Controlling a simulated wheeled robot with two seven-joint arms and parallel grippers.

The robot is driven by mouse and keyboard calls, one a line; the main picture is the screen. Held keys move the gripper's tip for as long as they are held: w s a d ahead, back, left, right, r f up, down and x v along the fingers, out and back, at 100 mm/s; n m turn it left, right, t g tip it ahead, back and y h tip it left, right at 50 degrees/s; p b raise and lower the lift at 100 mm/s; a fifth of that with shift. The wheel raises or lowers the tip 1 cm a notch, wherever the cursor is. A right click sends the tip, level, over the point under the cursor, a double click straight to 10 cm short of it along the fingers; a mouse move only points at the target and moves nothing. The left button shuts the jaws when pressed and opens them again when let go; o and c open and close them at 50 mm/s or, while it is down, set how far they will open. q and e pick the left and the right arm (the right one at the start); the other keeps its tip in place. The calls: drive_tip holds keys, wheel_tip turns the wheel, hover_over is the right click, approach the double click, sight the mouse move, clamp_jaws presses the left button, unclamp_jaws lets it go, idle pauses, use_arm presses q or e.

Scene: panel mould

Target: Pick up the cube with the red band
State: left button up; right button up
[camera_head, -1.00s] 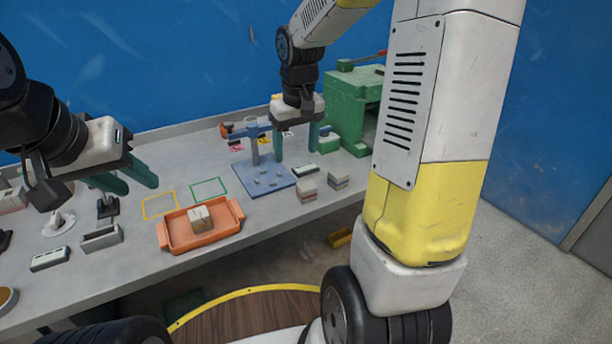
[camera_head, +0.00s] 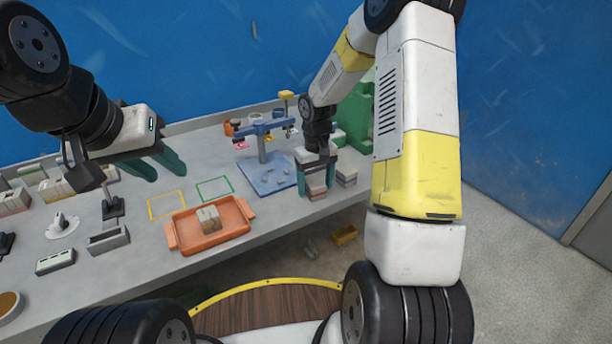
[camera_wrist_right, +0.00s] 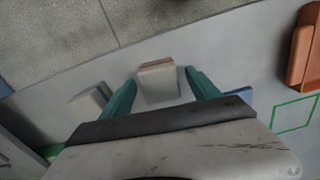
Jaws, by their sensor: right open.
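A pale cube with a reddish band (camera_head: 316,187) stands near the table's front edge. In the right wrist view the cube (camera_wrist_right: 158,82) lies between the two green fingers, with gaps on both sides. My right gripper (camera_head: 317,181) is open and lowered around it; the fingers partly hide it in the head view. A second pale cube with a darker band (camera_head: 346,174) stands just to its right; it shows at the left of the right wrist view (camera_wrist_right: 90,98). My left gripper (camera_head: 167,174) is open and empty above the table at left.
Yellow (camera_head: 166,205) and green (camera_head: 214,189) outlines are empty.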

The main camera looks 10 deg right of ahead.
drive_tip(key=shift+f, duration=0.4)
drive_tip(key=shift+c, duration=0.2)
clamp_jaws()
drive_tip(key=shift+r, duration=0.15)
